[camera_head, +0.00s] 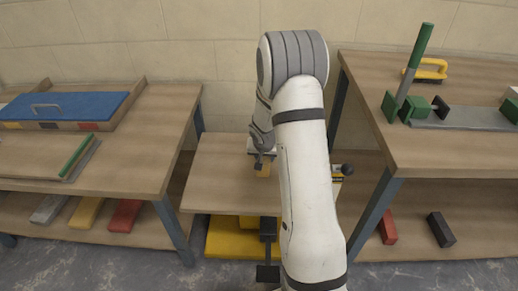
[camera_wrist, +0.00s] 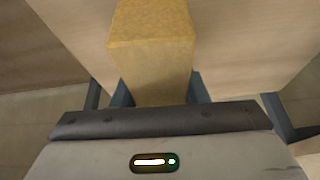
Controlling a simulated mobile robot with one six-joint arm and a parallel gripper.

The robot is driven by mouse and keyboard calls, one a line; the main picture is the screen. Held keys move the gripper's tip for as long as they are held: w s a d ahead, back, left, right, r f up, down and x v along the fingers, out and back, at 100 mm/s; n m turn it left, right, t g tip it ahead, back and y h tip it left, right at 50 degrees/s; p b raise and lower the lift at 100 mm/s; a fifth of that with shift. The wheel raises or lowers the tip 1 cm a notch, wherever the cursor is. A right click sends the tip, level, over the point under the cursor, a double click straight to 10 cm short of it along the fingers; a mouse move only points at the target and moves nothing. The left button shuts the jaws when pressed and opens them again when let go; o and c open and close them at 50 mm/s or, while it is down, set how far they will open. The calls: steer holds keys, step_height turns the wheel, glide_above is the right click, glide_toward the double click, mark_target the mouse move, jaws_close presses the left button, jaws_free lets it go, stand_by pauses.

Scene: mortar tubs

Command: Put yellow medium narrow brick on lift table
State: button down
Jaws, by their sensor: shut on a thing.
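The yellow brick (camera_wrist: 152,45) is long and narrow and fills the upper middle of the wrist view. The lift table (camera_head: 222,178) has a wooden top and a yellow base, and stands between two benches. The brick is over its top in the head view; I cannot tell whether it touches. My arm hides the table's right part.
The left bench (camera_head: 150,130) carries a blue board (camera_head: 65,105); grey, yellow and red bricks lie on its lower shelf. The right bench (camera_head: 440,150) carries a green-handled tool and a yellow-handled tool (camera_head: 428,70). Red (camera_head: 388,227) and black (camera_head: 440,230) bricks lie beneath it.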

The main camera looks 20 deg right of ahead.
mark_target(263, 159)
steer(key=shift+a+f+b, duration=0.15)
steer(key=shift+f+b, duration=1.8)
steer(key=shift+f, duration=0.75)
steer(key=shift+f+b, duration=0.45)
steer(key=shift+b, duration=0.1)
steer(key=c, duration=0.8)
jaws_free()
steer(key=shift+o, duration=0.2)
steer(key=p+v, duration=0.3)
steer(key=v, duration=0.5)
steer(key=s+a+r+n+p, duration=0.1)
steer(key=s+a+r+p, duration=0.2)
steer(key=s+r+p, duration=0.5)
steer(key=s+a+r+n+g+y+p, duration=0.1)
steer(key=s+a+r+p, duration=0.3)
steer(key=r, duration=1.8)
steer(key=s+a+r+n+y+p, duration=0.1)
steer(key=s+a+r+n+p, duration=0.2)
steer(key=s+r+p, duration=1.1)
step_height(263, 159, up, 2)
steer(key=shift+s+a+r, duration=0.1)
steer(key=shift+s+a, duration=0.6)
steer(key=shift+s, duration=0.25)
steer(key=shift+c, duration=0.2)
